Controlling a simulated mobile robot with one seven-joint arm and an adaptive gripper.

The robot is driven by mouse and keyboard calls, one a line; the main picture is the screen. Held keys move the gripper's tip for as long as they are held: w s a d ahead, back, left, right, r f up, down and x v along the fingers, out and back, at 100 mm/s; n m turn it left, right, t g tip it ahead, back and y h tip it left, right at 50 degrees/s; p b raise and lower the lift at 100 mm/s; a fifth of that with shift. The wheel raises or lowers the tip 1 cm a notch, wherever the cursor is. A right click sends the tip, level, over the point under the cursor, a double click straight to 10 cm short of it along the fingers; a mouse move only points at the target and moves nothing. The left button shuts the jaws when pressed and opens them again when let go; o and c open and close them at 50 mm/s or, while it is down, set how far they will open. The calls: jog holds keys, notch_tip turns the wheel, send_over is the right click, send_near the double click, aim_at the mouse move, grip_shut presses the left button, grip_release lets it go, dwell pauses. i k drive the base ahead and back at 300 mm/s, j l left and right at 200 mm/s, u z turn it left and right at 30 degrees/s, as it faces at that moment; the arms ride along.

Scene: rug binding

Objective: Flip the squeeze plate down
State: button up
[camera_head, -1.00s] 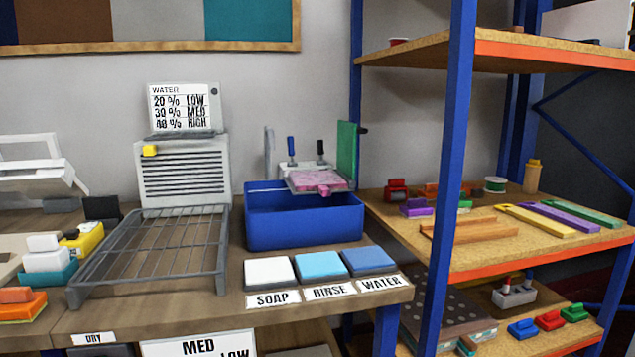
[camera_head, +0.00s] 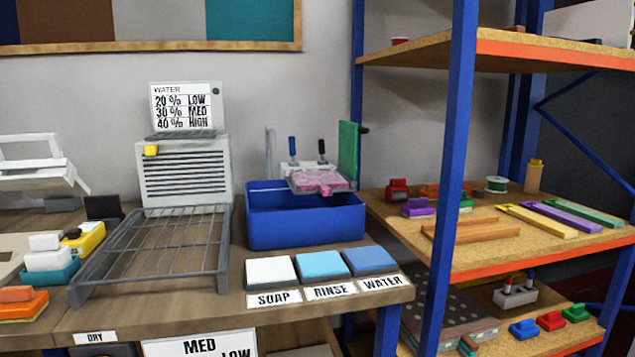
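A blue basin (camera_head: 305,222) stands on the bench. A pale rack or tray above it holds a pink, wet-looking piece (camera_head: 318,181). A green plate (camera_head: 348,152) stands upright at the right end of the rack, with a small black knob (camera_head: 364,130) on its right side. A thin grey plate (camera_head: 270,152) stands upright at the left end. No label shows which is the squeeze plate; both stand up. Two clamps with blue and black handles (camera_head: 292,148) rise behind the pink piece. My gripper is not in view.
White, light blue and blue pads (camera_head: 320,265) lie in front of the basin. A wire drying rack (camera_head: 160,245) is to its left. A blue shelf post (camera_head: 449,170) stands to the right, with loaded shelves. The space above the basin looks clear.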

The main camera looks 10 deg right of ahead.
aim_at(348, 132)
jog(key=i+l+u, duration=0.35)
jog(key=l, duration=1)
jog(key=i+l+u, duration=0.3)
jog(key=l, duration=1.05)
jog(key=l+u, duration=0.35)
jog(key=l, duration=1.05)
jog(key=k+j, duration=0.45)
jog(key=k+j+u, duration=0.15)
jog(key=k+j, duration=0.25)
jog(key=j, duration=0.2)
